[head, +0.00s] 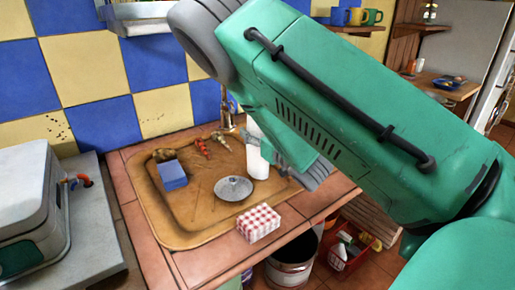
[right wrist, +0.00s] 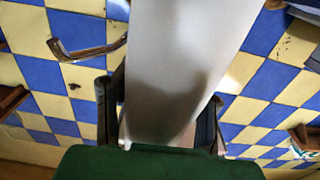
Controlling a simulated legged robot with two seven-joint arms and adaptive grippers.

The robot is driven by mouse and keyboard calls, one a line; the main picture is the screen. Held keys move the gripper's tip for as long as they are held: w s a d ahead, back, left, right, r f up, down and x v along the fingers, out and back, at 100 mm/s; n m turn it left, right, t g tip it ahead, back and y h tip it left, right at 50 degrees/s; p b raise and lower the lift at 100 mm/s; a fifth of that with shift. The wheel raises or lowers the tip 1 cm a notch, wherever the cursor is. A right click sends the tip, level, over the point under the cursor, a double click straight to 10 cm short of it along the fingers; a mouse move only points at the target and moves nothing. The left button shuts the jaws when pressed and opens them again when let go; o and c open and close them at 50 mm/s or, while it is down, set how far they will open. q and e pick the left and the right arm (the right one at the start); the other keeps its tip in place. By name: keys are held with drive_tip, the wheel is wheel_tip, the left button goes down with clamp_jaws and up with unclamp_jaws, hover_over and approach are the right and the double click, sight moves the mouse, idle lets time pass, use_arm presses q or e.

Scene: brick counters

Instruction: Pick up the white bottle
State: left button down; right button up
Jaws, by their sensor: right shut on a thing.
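The white bottle (head: 257,155) stands upright at the right rear of the brown tray (head: 165,222) in the head view. My right gripper (head: 268,158) reaches it from the right, partly hidden behind my green arm. In the right wrist view the bottle (right wrist: 180,75) fills the middle, between the two dark fingers of the right gripper (right wrist: 160,125), which is shut on it. I cannot tell whether the bottle's base touches the tray. My left gripper is not in view.
A faucet (head: 227,110) stands behind. A white appliance (head: 30,205) is at left. A bucket (head: 292,262) and red crate (head: 345,253) stand below the counter.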

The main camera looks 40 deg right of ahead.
drive_tip(key=shift+d+f, duration=0.1)
drive_tip(key=shift+f, duration=0.15)
drive_tip(key=shift+c, duration=0.6)
